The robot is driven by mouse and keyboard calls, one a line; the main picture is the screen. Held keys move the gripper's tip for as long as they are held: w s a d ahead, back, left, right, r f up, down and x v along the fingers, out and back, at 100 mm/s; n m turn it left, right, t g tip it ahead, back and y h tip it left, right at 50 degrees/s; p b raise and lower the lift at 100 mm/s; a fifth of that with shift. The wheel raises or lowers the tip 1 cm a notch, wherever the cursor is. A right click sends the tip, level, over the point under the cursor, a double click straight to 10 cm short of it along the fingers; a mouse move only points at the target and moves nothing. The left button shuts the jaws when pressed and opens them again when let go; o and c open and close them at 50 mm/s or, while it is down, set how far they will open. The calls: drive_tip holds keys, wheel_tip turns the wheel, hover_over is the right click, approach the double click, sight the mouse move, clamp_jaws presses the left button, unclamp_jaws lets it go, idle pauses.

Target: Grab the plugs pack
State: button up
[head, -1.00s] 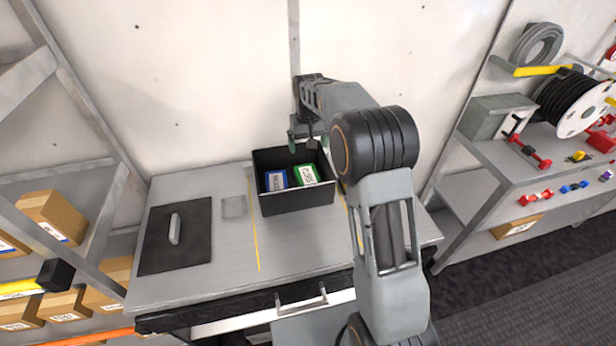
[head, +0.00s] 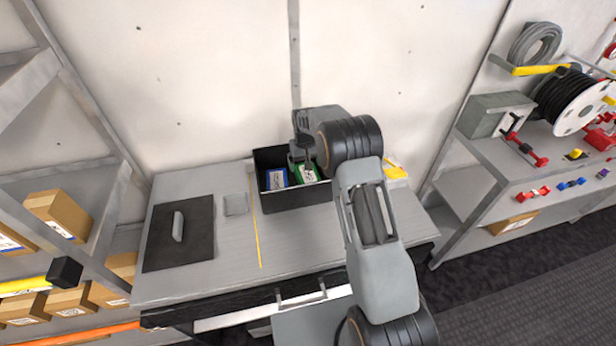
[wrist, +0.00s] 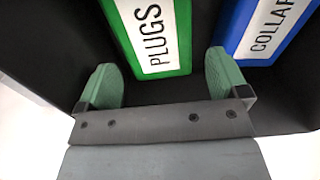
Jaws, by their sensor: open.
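The plugs pack (head: 307,173) is green with a white label. It stands in the black bin (head: 292,197) on the workbench, on the right of a blue pack (head: 276,180). In the wrist view the plugs pack (wrist: 150,42) shows its label "PLUGS" and lies just ahead of the fingers, a little left of centre. My gripper (wrist: 165,80) is open, with green finger pads and nothing between them. In the head view my gripper (head: 302,160) reaches down into the bin over the green pack and partly hides it.
The blue pack (wrist: 262,30), labelled "COLLAR" with its end cut off, sits close by on the right in the wrist view. The bin's dark walls surround both packs. Shelves stand on both sides.

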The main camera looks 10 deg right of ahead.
sight(307, 173)
drive_tip(key=shift+s+d+f+p, duration=0.1)
drive_tip(key=shift+f+p, duration=0.45)
drive_tip(key=shift+f, duration=0.75)
drive_tip(key=shift+d+f+p, duration=0.1)
drive_tip(key=shift+f+p, duration=0.4)
drive_tip(key=shift+f, duration=0.75)
drive_tip(key=c, duration=0.8)
